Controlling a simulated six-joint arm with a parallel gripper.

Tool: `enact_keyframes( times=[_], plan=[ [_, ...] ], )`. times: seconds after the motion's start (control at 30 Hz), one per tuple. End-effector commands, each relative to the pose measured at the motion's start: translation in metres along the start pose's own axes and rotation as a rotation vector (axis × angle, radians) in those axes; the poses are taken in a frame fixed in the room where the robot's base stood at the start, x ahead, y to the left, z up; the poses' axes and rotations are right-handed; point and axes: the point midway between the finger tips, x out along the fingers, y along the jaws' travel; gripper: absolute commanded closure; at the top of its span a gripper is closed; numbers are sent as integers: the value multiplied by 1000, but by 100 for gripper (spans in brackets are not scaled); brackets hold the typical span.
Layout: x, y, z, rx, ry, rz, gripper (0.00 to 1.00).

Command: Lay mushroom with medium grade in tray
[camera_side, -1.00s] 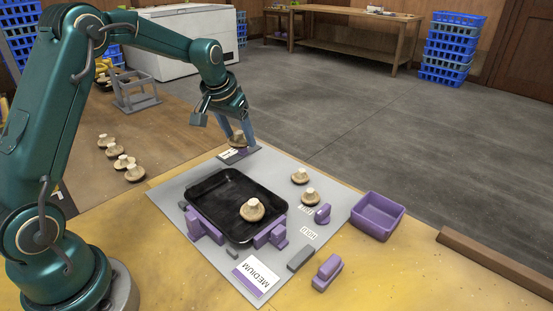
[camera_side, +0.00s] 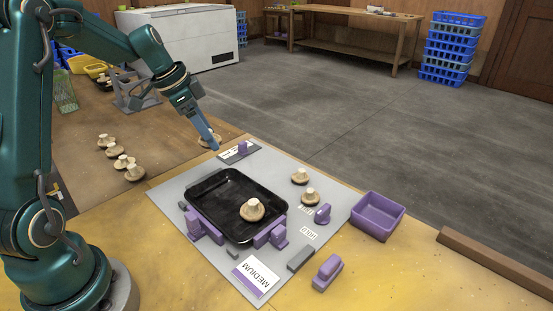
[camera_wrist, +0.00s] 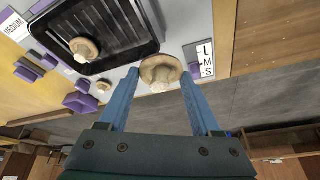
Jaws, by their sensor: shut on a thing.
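My gripper (camera_side: 212,146) is shut on a tan mushroom (camera_side: 207,138), held off the left edge of the grey mat. In the wrist view this mushroom (camera_wrist: 160,73) sits between the blue fingers, its pale stem toward the camera. The black tray (camera_side: 205,188) lies on the mat, to the right and nearer than my gripper. One mushroom (camera_side: 252,209) is in the tray's near right part, and it also shows in the wrist view (camera_wrist: 84,49). A white MEDIUM card (camera_side: 257,276) lies in front of the tray. An L/M/S size card (camera_wrist: 206,59) is beside the held mushroom.
Purple brackets (camera_side: 205,226) stand against the tray's near sides. Two mushrooms (camera_side: 300,176) (camera_side: 309,196) rest on the mat right of the tray. A purple bin (camera_side: 378,216) stands farther right. Several mushrooms (camera_side: 123,162) lie on the brown surface at left.

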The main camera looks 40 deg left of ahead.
Motion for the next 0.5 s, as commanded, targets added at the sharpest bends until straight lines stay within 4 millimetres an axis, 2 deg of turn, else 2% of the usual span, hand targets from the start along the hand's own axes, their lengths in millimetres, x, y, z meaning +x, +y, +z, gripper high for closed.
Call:
enact_keyframes(
  times=[0.27,0.5],
  plan=[
    [-13,18,30,469,22,198,62],
    [-37,29,58,839,36,350,62]
  ],
)
